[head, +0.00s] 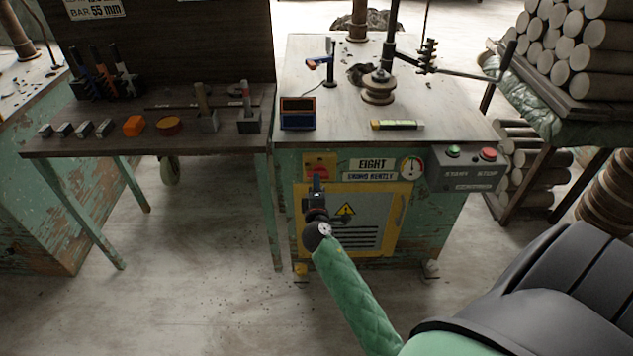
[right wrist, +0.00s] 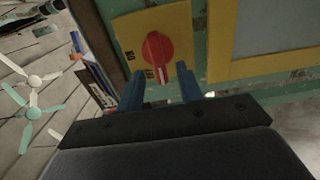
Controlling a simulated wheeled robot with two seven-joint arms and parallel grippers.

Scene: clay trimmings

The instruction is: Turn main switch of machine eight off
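The main switch of machine eight is a red rotary knob (right wrist: 158,52) on a yellow plate (right wrist: 127,30). In the head view the yellow plate (head: 311,160) sits on the machine's front, left of the "EIGHT" sign (head: 374,163), and my gripper partly covers the knob. My right gripper (head: 317,180) also shows in the right wrist view (right wrist: 160,88). Its two blue fingers are apart and empty, one to each side of the knob's lower end. My left gripper is out of view.
A grey box with a green start button (head: 453,151) and a red stop button (head: 488,154) is at the machine's right corner. A yellow-framed panel (head: 398,245) lies below the switch. A wooden bench (head: 150,145) with tools stands left; stacked clay rolls (head: 570,50) stand right.

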